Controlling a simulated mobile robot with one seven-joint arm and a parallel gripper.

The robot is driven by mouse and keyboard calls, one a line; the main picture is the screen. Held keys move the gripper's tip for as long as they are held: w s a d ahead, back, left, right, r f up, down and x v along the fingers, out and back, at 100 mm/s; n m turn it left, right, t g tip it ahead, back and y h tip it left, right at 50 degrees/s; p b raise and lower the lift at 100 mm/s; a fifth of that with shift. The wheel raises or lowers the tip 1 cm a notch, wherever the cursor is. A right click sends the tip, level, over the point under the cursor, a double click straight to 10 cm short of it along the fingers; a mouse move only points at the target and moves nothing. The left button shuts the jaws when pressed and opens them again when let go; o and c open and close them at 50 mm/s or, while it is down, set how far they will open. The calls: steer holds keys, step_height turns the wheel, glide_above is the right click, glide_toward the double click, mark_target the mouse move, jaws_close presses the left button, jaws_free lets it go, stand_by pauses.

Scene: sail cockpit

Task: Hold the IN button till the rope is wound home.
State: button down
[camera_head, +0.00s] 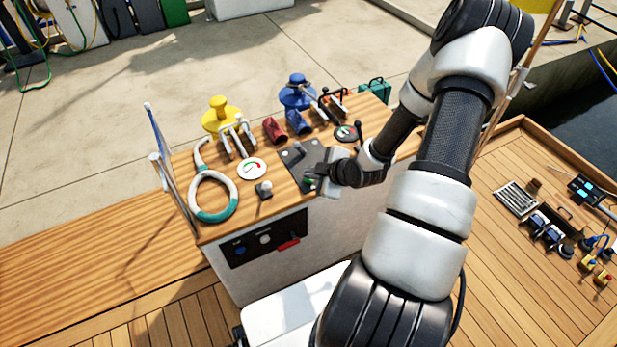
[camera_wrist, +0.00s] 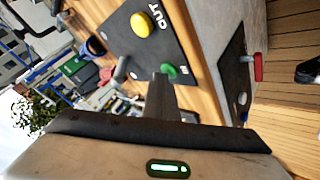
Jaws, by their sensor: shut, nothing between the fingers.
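The dark control panel (camera_head: 292,158) lies on the wooden console top. In the wrist view it carries a yellow button (camera_wrist: 141,24) marked OUT and a green button (camera_wrist: 171,70) with a partly hidden label that seems to read IN. The green button also shows in the head view (camera_head: 309,182), right by my gripper. My gripper (camera_head: 313,177) is shut and empty, its fingertips (camera_wrist: 162,80) at the green button. I cannot tell whether they touch or press it. I cannot make out the rope in either view.
A yellow winch (camera_head: 220,114) and a blue winch (camera_head: 296,92) stand along the console's far edge, with levers beside them. A white and teal ring (camera_head: 232,206) and a dial (camera_head: 251,168) are left of the panel. A red switch (camera_head: 288,245) sits on the console front.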

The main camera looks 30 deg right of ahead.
mark_target(312, 182)
stand_by(0.6)
steer(key=shift+r+p, duration=0.6)
steer(key=shift+r, duration=0.3)
steer(key=shift+r, duration=0.1)
steer(key=shift+r+p, duration=1.75)
steer(key=shift+r, duration=0.65)
steer(key=shift+r, duration=0.1)
